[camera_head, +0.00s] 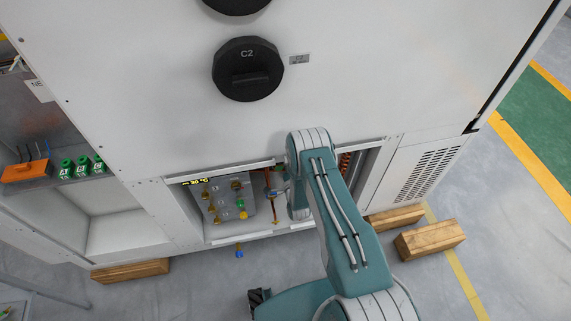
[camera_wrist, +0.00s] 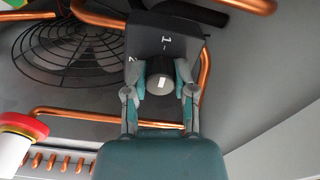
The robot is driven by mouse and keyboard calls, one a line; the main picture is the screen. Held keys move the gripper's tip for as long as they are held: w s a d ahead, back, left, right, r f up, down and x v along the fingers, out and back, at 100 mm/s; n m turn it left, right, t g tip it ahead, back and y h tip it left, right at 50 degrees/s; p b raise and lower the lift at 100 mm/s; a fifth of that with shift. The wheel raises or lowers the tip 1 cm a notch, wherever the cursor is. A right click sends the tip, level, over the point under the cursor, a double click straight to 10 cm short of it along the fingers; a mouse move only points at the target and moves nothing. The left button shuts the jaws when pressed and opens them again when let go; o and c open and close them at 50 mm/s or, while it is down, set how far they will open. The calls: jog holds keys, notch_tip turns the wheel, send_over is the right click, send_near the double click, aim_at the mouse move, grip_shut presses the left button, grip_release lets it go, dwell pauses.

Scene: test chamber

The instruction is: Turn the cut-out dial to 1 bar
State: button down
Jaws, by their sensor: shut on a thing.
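In the wrist view, my gripper (camera_wrist: 160,82) is shut on a dark round dial (camera_wrist: 159,67) with a white mark on its face. The dial is on the front of a dark box (camera_wrist: 168,38), with a "1" and a short line printed above it and part of another figure to the left. The fingers stand on both sides of the dial and hide its sides and part of the scale. In the head view, my arm reaches into the cabinet's low opening, and it hides the gripper and the dial.
Copper pipes (camera_wrist: 204,75) run around the box, and a black fan grille (camera_wrist: 70,58) is on the left. A red-and-white part (camera_wrist: 20,133) is at lower left. The cabinet opening (camera_head: 225,240) also holds a valve panel (camera_head: 222,200). Wooden blocks (camera_head: 430,240) lie near the cabinet base.

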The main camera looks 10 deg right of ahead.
jog(key=shift+d+f, duration=0.1)
jog(key=shift+c, duration=2.2)
grip_release()
jog(key=shift+s, duration=0.1)
jog(key=s, duration=1.1)
jog(key=shift+s, duration=0.35)
